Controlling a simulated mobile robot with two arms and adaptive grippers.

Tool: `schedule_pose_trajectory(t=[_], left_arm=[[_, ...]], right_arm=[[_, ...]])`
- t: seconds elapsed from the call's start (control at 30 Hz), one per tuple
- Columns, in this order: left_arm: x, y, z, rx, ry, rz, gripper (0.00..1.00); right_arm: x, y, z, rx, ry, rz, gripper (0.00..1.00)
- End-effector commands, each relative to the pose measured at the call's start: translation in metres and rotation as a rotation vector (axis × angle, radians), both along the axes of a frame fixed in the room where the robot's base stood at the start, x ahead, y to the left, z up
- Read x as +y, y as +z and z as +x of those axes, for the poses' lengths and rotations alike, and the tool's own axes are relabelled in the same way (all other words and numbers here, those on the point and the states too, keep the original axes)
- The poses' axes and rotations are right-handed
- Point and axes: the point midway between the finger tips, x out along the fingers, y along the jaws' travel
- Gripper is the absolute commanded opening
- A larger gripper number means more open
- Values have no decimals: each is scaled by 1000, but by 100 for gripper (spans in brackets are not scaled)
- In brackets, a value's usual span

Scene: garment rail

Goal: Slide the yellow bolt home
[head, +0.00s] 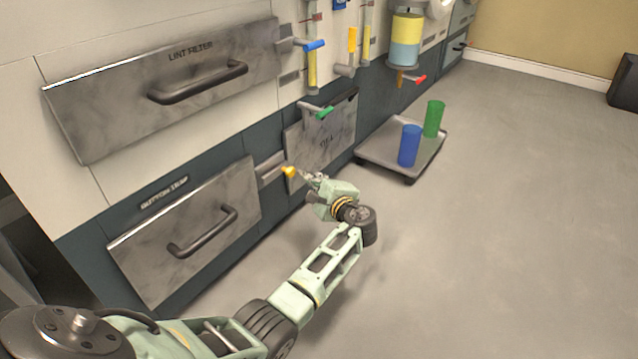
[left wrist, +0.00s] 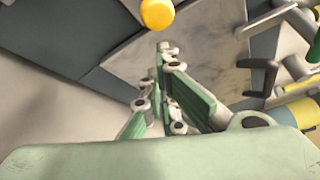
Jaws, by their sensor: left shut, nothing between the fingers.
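The yellow bolt knob (head: 289,171) sticks out from a grey bolt housing (head: 270,169) to the right of the lower drawer (head: 190,232). In the left wrist view the round yellow knob (left wrist: 157,13) is at the top edge, beyond the fingertips. My left gripper (head: 309,177) is shut and empty, just right of the knob in the head view. Its green-padded fingers (left wrist: 165,70) point toward the panel in the left wrist view. Whether the fingertips touch the knob cannot be told. My right gripper is not in view.
A drawer marked LINT FILTER (head: 170,88) is above. Blue (head: 314,44) and green (head: 324,113) handles stick out to the right. A low wheeled tray (head: 385,158) holds a blue cup (head: 409,146) and a green cup (head: 433,118).

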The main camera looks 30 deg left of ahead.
Motion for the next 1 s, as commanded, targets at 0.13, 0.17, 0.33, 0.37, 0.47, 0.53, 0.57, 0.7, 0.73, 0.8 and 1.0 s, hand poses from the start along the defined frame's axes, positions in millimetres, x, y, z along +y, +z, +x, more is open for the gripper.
schedule_pose_trajectory(t=[0.13, 0.17, 0.33, 0.37, 0.47, 0.53, 0.57, 0.7, 0.73, 0.8, 1.0], left_arm=[[2, 2, -8, 0, 1, -1, 0], [2, 3, -9, 0, 1, -1, 0], [3, 5, -11, 1, 0, -1, 0], [3, 5, -11, 1, 0, -1, 0], [3, 5, -11, 0, 0, 0, 0], [3, 5, -11, 0, 0, 0, 0], [3, 5, -11, 0, 0, 0, 0], [3, 7, -14, 2, 0, 0, 0], [3, 8, -17, 2, 1, 1, 0], [4, 9, -24, 3, 1, 1, 0], [7, 10, -48, 4, 2, 2, 0]], right_arm=[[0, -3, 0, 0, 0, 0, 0], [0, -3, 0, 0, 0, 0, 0], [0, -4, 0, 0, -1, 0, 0], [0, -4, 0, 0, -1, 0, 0], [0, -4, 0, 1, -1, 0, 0], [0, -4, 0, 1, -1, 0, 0], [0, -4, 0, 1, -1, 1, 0], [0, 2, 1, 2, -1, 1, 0], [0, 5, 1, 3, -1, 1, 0], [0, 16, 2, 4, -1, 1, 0], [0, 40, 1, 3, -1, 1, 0]])
